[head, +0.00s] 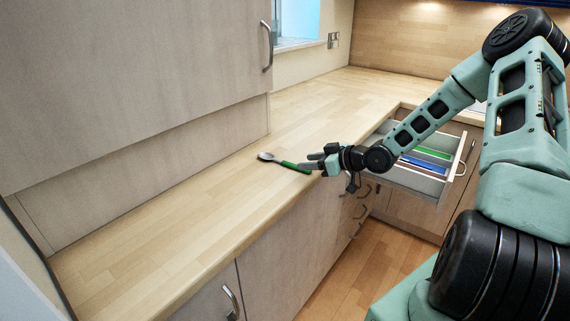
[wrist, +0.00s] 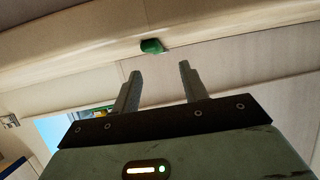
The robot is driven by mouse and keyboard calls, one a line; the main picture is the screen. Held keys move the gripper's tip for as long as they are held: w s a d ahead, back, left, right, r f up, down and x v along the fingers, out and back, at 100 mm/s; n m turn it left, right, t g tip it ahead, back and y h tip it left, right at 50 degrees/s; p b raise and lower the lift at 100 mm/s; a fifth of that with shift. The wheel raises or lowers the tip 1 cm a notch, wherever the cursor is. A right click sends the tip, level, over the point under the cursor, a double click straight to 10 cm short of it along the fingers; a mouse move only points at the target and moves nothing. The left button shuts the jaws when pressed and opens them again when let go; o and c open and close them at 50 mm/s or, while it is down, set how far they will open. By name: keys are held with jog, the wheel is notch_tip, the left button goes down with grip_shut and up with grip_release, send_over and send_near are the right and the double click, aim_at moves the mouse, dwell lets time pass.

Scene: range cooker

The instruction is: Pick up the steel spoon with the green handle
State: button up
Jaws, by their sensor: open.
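The steel spoon with the green handle (head: 289,165) lies on the wooden worktop near its front edge. Its bowl points left and its handle end points toward my gripper. In the wrist view the green handle end (wrist: 152,46) shows at the worktop edge, beyond and between my two fingers. My gripper (wrist: 158,72) is open, with nothing between its fingers. In the head view my gripper (head: 313,161) is right at the handle end; whether it touches the handle I cannot tell.
The wooden worktop (head: 160,228) is clear around the spoon. An open drawer (head: 418,184) below my forearm holds green and blue compartments. A cupboard with a handle (head: 267,46) stands at the back left. Closed drawers with handles lie below the worktop edge.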

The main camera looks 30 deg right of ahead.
aim_at(285, 162)
jog(key=p+x, duration=0.1)
jog(key=x, duration=0.6)
jog(key=shift+w+d, duration=0.1)
jog(key=shift+w, duration=0.1)
jog(key=shift+c, duration=0.3)
jog(key=shift+r, duration=0.1)
grip_shut()
